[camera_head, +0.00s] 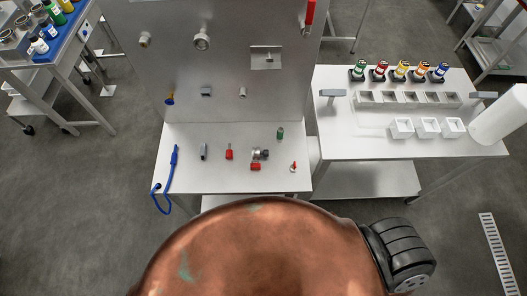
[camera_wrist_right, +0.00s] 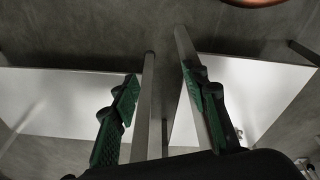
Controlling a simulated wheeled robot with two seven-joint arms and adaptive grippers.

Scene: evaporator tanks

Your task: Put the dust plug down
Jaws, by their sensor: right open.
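My right gripper (camera_wrist_right: 160,73) shows in the right wrist view with its two green-padded fingers spread and nothing held between them. My left gripper is in neither view. Small parts lie on the white bench (camera_head: 180,183) in the head view: a red part (camera_head: 229,154), another red part (camera_head: 255,167), a small red-and-white part (camera_head: 293,167), a green part (camera_head: 280,134), a grey part (camera_head: 203,152) and a metal fitting (camera_head: 258,154). I cannot tell which of them, if any, is the dust plug.
A blue cable (camera_head: 168,185) hangs over the bench's front left. A grey panel (camera_head: 225,75) with fittings stands behind. The right table (camera_head: 370,145) carries several coloured bottles (camera_head: 401,70) and white trays (camera_head: 428,127). A blue-topped cart (camera_head: 62,42) stands at far left.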

